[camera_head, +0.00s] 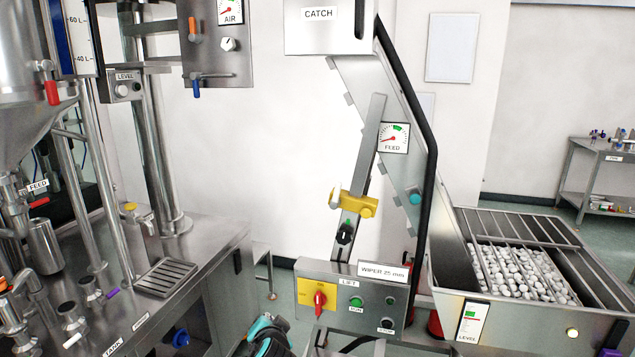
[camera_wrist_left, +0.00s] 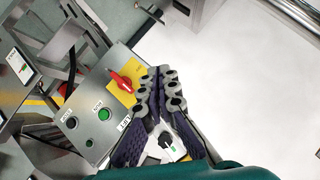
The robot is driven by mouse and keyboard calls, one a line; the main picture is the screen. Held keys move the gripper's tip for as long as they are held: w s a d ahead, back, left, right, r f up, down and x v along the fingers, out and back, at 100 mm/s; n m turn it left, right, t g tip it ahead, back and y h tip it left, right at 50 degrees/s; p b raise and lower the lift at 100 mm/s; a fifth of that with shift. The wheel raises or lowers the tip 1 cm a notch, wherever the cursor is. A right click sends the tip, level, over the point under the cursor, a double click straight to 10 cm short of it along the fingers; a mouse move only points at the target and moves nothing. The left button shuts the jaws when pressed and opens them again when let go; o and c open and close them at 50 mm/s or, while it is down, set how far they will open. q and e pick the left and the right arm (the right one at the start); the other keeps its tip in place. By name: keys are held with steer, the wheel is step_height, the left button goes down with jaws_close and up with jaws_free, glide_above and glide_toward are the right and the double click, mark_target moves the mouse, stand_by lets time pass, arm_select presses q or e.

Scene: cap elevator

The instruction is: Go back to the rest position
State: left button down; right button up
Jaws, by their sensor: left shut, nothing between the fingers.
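My left gripper (camera_head: 264,332) shows as a teal and black shape at the bottom middle of the head view, left of the lift control box (camera_head: 335,278). Part of it is cut off by the picture's lower edge. In the left wrist view my left gripper (camera_wrist_left: 160,84) has its two grey, purple-padded fingers together, with nothing held. Beyond the fingers are the box's red switch (camera_wrist_left: 121,82) on its yellow plate and a green button (camera_wrist_left: 104,114). In the head view, the red switch (camera_head: 320,302) and green RUN button (camera_head: 355,302) face me. I cannot make out my right gripper.
The inclined elevator (camera_head: 405,150) rises behind the box, with a yellow wiper clamp (camera_head: 354,203) on its bar. A steel hopper (camera_head: 520,318) of white caps (camera_head: 515,272) stands right. A steel filling machine (camera_head: 190,250) stands left. White wall and open floor lie between.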

arm_select(q)
steer(key=s+a+f+n+g+h, duration=0.1)
steer(key=s+a+n, duration=0.1)
steer(key=s, duration=0.6)
steer(key=s+a+f+n+g, duration=0.2)
steer(key=s, duration=0.7)
steer(key=s+a+f+n+g+h, duration=0.1)
steer(key=s+f+n+g, duration=0.1)
steer(key=s, duration=0.7)
steer(key=shift+s+a+n+h, duration=0.2)
steer(key=shift+a+n+h, duration=0.1)
steer(key=shift+a+n, duration=0.1)
